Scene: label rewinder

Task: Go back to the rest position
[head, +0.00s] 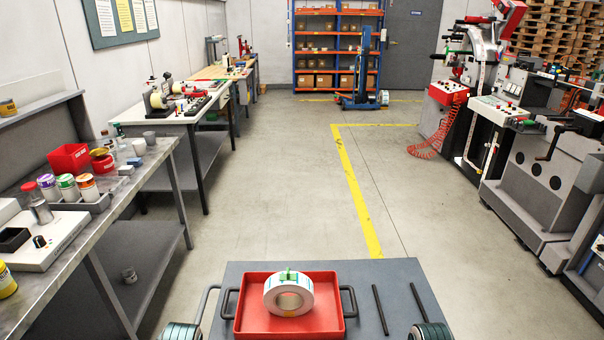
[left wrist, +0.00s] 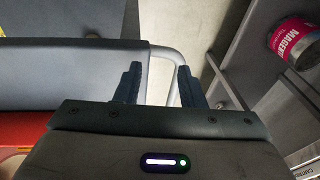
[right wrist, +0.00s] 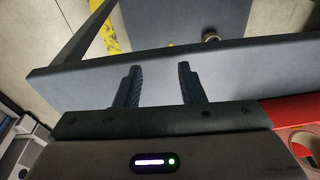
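My left gripper (left wrist: 158,68) is open in the left wrist view, its two dark fingers apart with nothing between them. My right gripper (right wrist: 158,70) is open and empty in the right wrist view. A white label roll (head: 289,293) with a green piece on top sits in a red tray (head: 338,322) on a grey cart top (head: 400,270). The tray also shows at the left wrist view's lower left (left wrist: 20,130) and the right wrist view's lower right (right wrist: 280,112). Neither gripper touches the roll or tray.
Two dark bars (head: 380,310) lie right of the tray. A workbench (head: 120,190) with cans and a red bin (head: 69,159) stands on the left. A magenta-labelled can (left wrist: 295,42) shows in the left wrist view. Machines (head: 530,180) stand on the right; the middle floor (head: 290,190) is clear.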

